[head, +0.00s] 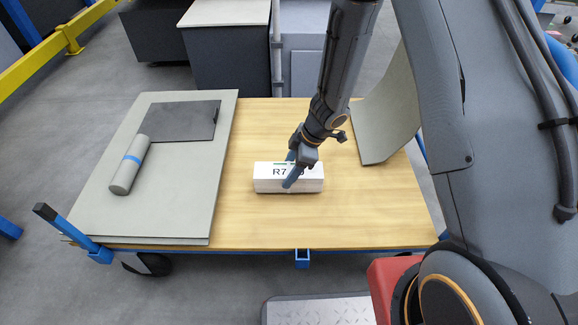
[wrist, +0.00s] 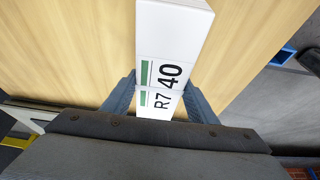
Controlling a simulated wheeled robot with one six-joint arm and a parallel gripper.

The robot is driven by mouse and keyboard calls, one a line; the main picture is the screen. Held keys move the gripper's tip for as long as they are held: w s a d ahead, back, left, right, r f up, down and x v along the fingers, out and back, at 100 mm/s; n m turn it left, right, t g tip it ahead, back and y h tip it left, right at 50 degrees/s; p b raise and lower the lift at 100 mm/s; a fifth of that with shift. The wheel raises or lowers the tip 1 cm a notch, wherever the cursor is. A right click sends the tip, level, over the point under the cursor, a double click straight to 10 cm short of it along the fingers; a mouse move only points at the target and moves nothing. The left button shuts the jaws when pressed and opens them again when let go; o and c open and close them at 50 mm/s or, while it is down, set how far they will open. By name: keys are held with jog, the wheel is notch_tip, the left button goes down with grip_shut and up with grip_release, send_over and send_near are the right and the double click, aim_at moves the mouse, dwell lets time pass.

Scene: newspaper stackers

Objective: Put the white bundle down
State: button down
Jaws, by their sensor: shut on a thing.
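The white bundle (head: 310,181) is a white box-like block with dark "R7 40" lettering and a green bar, near the middle of the wooden cart top (head: 345,225) in the head view. It also shows in the wrist view (wrist: 172,38), running up from between the fingers. My gripper (head: 290,171) is shut on the white bundle, with one blue finger across its lettered face. In the wrist view my gripper (wrist: 160,98) has a blue finger on each side of the bundle. I cannot tell whether the bundle touches the wood or hangs just above it.
Grey boards (head: 175,205) cover the cart's left part, with a dark sheet (head: 185,120) and a grey roll with a blue band (head: 124,177) on top. A curved grey sheet (head: 385,125) stands at the right. Bare wood surrounds the bundle. A blue post (head: 75,235) rises at the front left corner.

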jog(key=shift+f, duration=0.55)
jog(key=c, duration=0.7)
grip_release()
jog(key=shift+f, duration=0.1)
